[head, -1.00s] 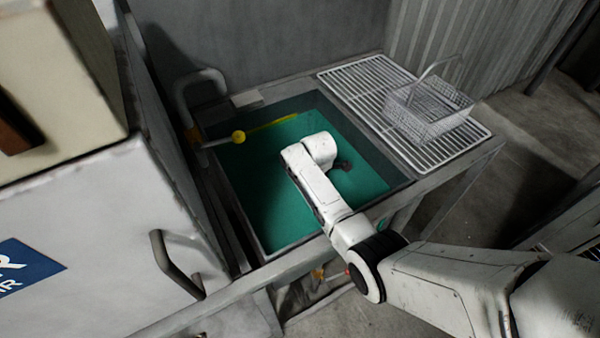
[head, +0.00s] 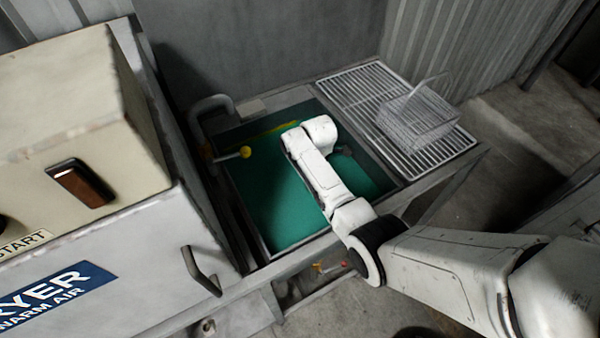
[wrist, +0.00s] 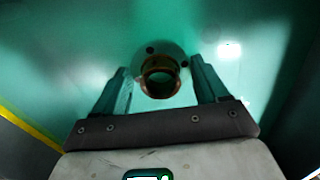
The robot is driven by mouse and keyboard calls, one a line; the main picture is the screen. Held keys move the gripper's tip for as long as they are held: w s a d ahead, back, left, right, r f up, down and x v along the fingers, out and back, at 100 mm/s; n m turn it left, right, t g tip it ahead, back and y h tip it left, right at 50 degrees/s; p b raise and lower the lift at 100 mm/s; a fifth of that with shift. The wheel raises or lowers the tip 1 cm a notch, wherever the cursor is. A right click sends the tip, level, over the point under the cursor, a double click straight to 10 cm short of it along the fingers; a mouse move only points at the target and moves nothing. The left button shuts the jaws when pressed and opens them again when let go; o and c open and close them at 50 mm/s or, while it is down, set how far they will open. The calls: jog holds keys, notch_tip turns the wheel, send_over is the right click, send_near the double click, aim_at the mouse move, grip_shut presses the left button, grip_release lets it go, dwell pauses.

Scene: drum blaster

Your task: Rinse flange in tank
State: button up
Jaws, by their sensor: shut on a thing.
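The tank (head: 262,248) is a square metal basin holding green liquid (head: 275,205). My white arm reaches over its front rim, with its wrist above the liquid. My gripper's fingers are hidden in the head view. In the wrist view, my gripper (wrist: 163,78) is shut on the flange (wrist: 160,82), a round piece with a brownish ring-shaped neck and dark bolt holes. The flange sits between the two fingers. Its disc and the fingers look green-tinted, as if in the liquid; the exact depth cannot be told.
A wire basket (head: 418,118) stands on a white drain rack (head: 365,95) right of the tank. A yellow-knobbed lever (head: 245,152) and a grey pipe (head: 208,105) are at the tank's left. A dryer cabinet (head: 120,260) with a handle stands at left.

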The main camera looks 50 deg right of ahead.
notch_tip(320, 180, up, 4)
jog(key=shift+p, duration=0.5)
notch_tip(320, 180, up, 12)
dwell(0.4)
